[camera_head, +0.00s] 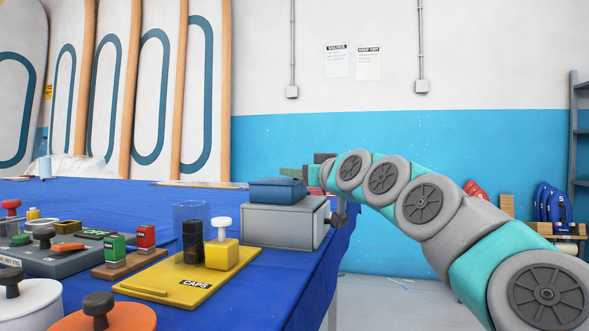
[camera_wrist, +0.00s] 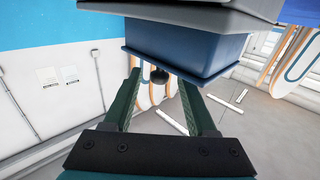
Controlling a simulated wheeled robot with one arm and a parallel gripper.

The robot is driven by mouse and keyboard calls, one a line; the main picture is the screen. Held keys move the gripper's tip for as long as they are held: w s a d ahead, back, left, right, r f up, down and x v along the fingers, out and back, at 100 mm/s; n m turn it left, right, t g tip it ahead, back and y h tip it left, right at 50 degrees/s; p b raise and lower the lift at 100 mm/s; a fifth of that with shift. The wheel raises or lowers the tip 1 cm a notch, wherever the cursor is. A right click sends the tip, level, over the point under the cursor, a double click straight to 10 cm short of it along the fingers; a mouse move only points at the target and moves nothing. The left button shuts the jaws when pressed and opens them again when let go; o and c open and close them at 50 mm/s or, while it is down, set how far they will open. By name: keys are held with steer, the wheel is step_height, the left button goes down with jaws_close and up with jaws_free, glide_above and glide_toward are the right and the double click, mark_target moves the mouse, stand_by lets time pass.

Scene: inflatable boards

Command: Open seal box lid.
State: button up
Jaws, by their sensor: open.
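The seal box is a grey box (camera_head: 285,226) with a blue lid (camera_head: 277,191) on top, at the far right end of the blue table. The blue lid (camera_wrist: 185,52) fills the upper middle of the wrist view, which is turned over. A dark round knob (camera_wrist: 160,77) on the lid shows between my fingertips in that view. My gripper (camera_wrist: 160,82) is open, with one green finger on each side of the knob and not closed on it. In the head view my gripper (camera_head: 292,172) reaches in from the right, just above the lid; the knob is hidden there.
A yellow CAPS tray (camera_head: 150,287) with a black cylinder (camera_head: 193,241) and a yellow block with a white knob (camera_head: 222,252) lies left of the box. Several knobbed pieces crowd the left foreground. The blue table (camera_head: 130,200) is clear behind them. Boards lean on the wall.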

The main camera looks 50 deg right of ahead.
steer(key=shift+x, duration=0.85)
jaws_close()
stand_by(0.9)
